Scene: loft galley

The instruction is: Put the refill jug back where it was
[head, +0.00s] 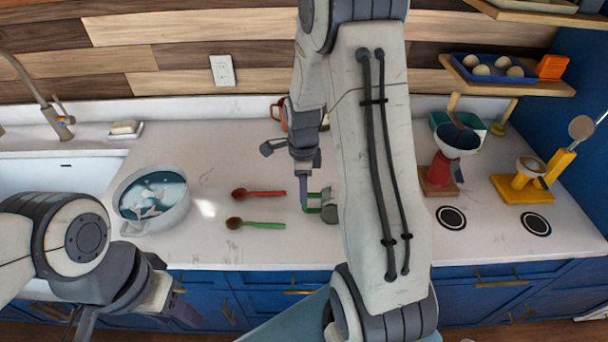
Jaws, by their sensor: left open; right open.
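A green handled vessel (329,208) stands on the white counter, partly hidden behind my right arm; its handle points left. A terracotta handled vessel (279,112) stands farther back near the wall, also partly hidden by that arm. I cannot tell for certain which is the refill jug. My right gripper (306,172) is open, points down and is just above and left of the green vessel; contact cannot be judged. My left gripper (186,314) is open and empty at the lower left, in front of the counter's front edge.
A pot (133,222) with pale blue contents stands beside the sink (60,180). A red spoon (262,194) and a green spoon (259,225) lie on the counter. At right are a red stand with a bowl (440,172), a yellow stand (525,187) and two black discs (451,218).

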